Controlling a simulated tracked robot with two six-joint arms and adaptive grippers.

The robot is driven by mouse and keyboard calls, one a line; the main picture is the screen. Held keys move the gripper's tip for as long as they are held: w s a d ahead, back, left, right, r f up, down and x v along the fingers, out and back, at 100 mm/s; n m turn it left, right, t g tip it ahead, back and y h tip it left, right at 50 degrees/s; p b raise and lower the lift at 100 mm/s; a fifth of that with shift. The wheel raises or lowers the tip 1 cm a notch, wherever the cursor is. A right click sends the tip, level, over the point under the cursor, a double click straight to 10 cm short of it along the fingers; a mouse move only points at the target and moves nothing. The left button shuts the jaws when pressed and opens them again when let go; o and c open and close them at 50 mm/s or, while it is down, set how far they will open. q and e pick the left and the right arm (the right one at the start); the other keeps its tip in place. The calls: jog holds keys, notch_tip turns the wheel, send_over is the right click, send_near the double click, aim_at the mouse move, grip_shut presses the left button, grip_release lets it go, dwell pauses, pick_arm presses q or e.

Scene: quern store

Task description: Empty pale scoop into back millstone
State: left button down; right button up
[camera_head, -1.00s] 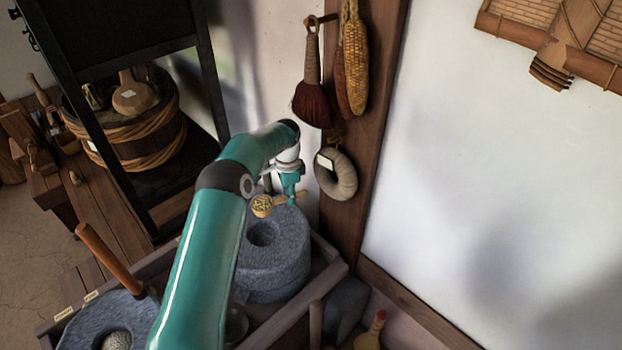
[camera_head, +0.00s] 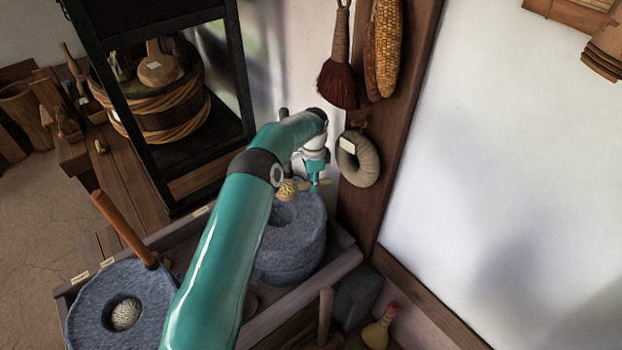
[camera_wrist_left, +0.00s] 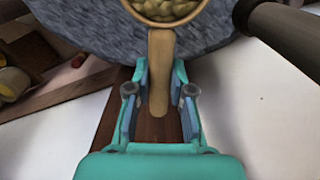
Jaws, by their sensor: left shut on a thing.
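My left gripper (camera_head: 317,182) is shut on the wooden handle of the pale scoop (camera_head: 287,190). In the left wrist view the handle lies between the fingers of the gripper (camera_wrist_left: 160,85), and the scoop (camera_wrist_left: 160,68) holds pale yellowish kernels in its bowl, cut off by the top edge. The bowl looks level, held above the grey back millstone (camera_head: 290,250), near the far side of its top hole. The back millstone also shows under the scoop in the left wrist view (camera_wrist_left: 95,28). My right gripper is not in view.
A front millstone (camera_head: 85,308) with an upright wooden handle (camera_head: 122,227) stands at lower left, something pale and round in its hole. Both stones sit in a wooden frame (camera_head: 340,262). A straw ring (camera_head: 368,165) and a red brush (camera_head: 338,85) hang on the post behind.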

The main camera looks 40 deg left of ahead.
pick_arm(q)
jog(key=shift+f+b, duration=0.5)
jog(key=shift+f, duration=1.1)
jog(key=shift+s+a+r+t, duration=0.1)
jog(key=shift+r+t, duration=0.35)
jog(key=shift+t, duration=0.05)
jog(key=shift+s+r+t+b, duration=0.15)
jog(key=shift+t+b, duration=0.25)
jog(key=shift+b, duration=0.25)
jog(key=shift+r, duration=0.15)
jog(key=shift+w+p, duration=0.2)
jog(key=shift+p, duration=0.4)
jog(key=shift+f+g, duration=0.2)
jog(key=shift+g, duration=0.2)
jog(key=shift+f, duration=0.25)
jog(key=shift+f+g, duration=0.15)
jog(key=shift+g, duration=0.15)
